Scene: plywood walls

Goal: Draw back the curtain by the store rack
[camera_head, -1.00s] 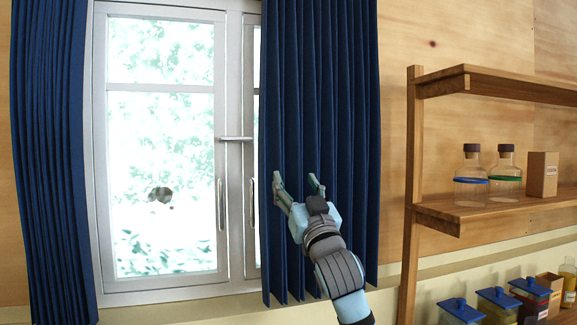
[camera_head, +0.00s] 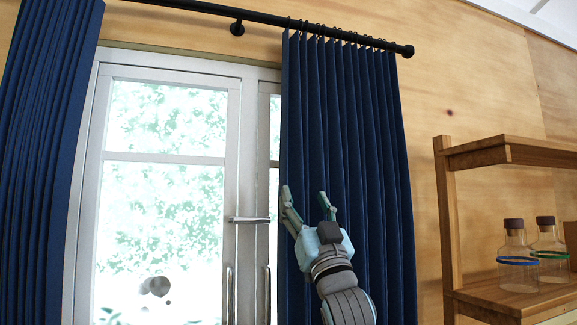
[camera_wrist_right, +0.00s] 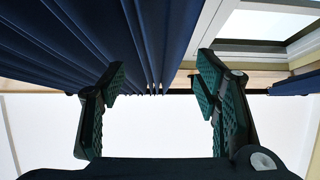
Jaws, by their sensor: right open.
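The blue curtain (camera_head: 355,130) by the store rack hangs in folds from a black rod, over the right part of the window. My right gripper (camera_head: 306,193) is open and empty, its fingers pointing up in front of the curtain near its left edge. In the right wrist view the curtain (camera_wrist_right: 120,35) fills the upper left and its edge shows between the spread fingers (camera_wrist_right: 160,105). I cannot tell whether the fingers touch the cloth. The wooden store rack (camera_head: 447,215) stands to the right of the curtain. My left gripper is not in view.
The black curtain rod (camera_head: 270,20) runs along the top, with rings on it. A second blue curtain (camera_head: 45,150) hangs at the left. The white-framed window (camera_head: 232,180) has projecting handles. Bottles (camera_head: 517,255) stand on the rack's shelf.

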